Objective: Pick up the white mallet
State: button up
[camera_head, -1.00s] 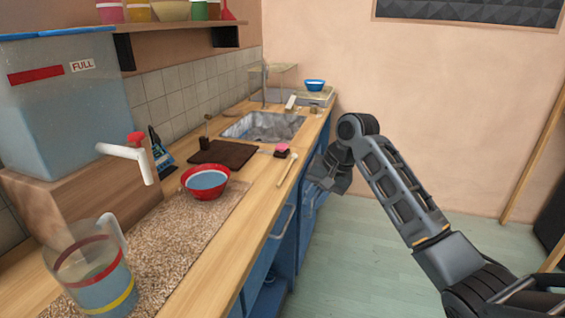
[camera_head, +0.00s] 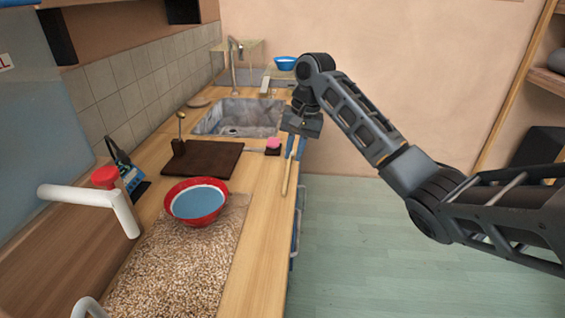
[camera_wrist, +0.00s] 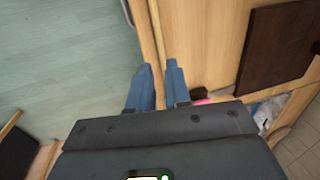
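A pale, light-wood stick, apparently the white mallet (camera_head: 288,175), lies along the counter's right edge in the head view. Its far part is hidden by my gripper, and I cannot make out a white head. My gripper (camera_head: 296,147) points down at the far part of the stick, its blue fingers on either side. In the wrist view, the stick (camera_wrist: 157,30) runs between the two fingers of my gripper (camera_wrist: 159,66). The fingers are apart and look open, with the stick in the gap. I cannot tell whether they touch it.
A pink-topped block (camera_head: 273,143) sits close left of my gripper. A dark board (camera_head: 210,160), a red bowl (camera_head: 196,214) with blue inside, and the sink (camera_head: 238,117) are on the counter. Open floor (camera_head: 370,250) lies right of the counter.

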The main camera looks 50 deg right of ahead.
aim_at(287, 173)
jog(key=f, duration=0.2)
jog(key=w+f, duration=0.1)
jog(key=f, duration=0.3)
jog(key=shift+w+a+f, duration=0.15)
jog(key=shift+w, duration=0.1)
jog(key=shift+c, duration=0.4)
grip_shut()
